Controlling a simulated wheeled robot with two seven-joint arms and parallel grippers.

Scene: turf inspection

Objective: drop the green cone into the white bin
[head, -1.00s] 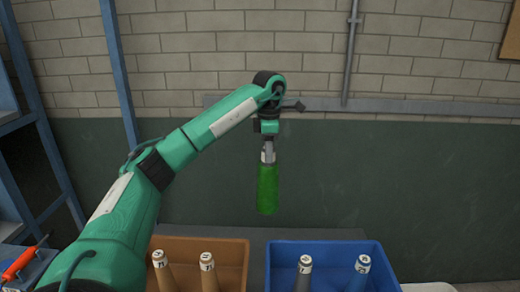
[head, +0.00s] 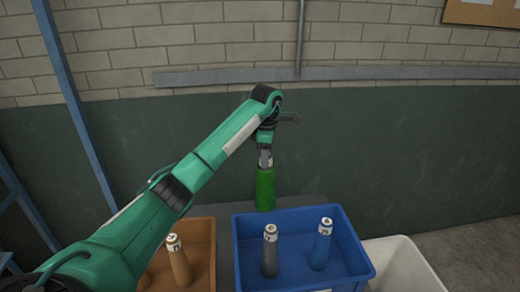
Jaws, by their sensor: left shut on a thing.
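The green cone (head: 265,190) hangs upright from my left gripper (head: 265,163), which is shut on its upper end. The cone is behind the far edge of the blue bin, in the middle of the head view. The white bin (head: 421,268) is at the lower right, partly cut off by the picture's bottom edge and partly hidden behind the blue bin. The held cone is to the left of the white bin and well apart from it. My right gripper is not in view.
A blue bin (head: 354,228) holds a grey cone (head: 270,255) and a blue cone (head: 320,250). A brown-orange bin (head: 205,228) at the lower left holds cones too, partly hidden by my left arm. A green and brick wall (head: 400,140) stands behind.

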